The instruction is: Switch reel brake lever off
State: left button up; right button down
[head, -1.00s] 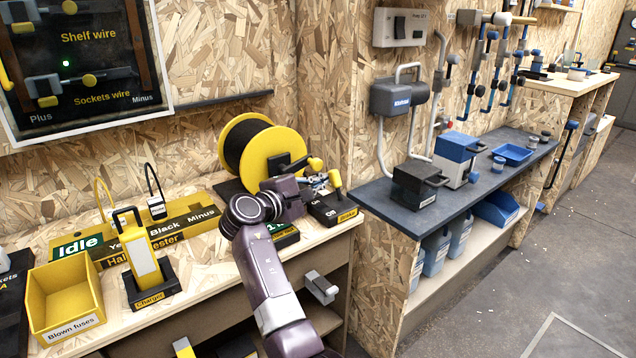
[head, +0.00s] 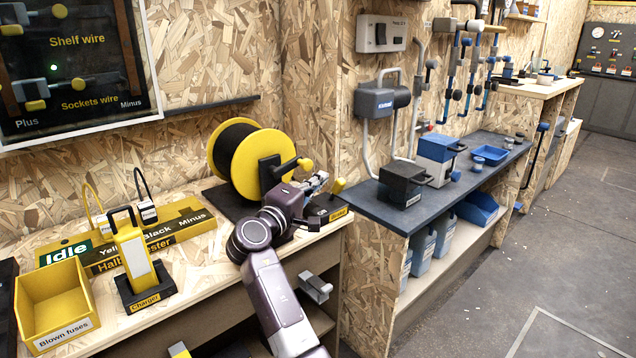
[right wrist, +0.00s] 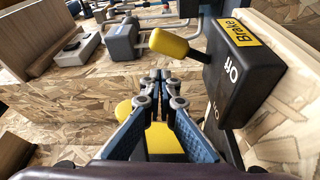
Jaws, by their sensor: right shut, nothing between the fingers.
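The brake lever has a yellow knob (head: 338,186) and sits on a small black box labelled Brake (head: 338,214). In the right wrist view the knob (right wrist: 168,43) points left from the box (right wrist: 243,72), near the end marked Off. My right gripper (head: 319,181) is just left of the knob in the head view. In the right wrist view its fingertips (right wrist: 162,76) are together and empty, below the knob, with a visible gap. The yellow reel (head: 255,160) with black wire stands behind my right arm. My left gripper is out of view.
The reel's yellow-tipped crank handle (head: 292,167) is close behind my right gripper. A yellow charger (head: 140,262) and a yellow fuse bin (head: 55,300) stand left on the bench. A dark shelf (head: 455,165) with boxes is to the right. The floor at right is clear.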

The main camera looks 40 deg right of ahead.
jog(key=v, duration=0.7)
jog(key=shift+a, duration=0.2)
dwell(0.4)
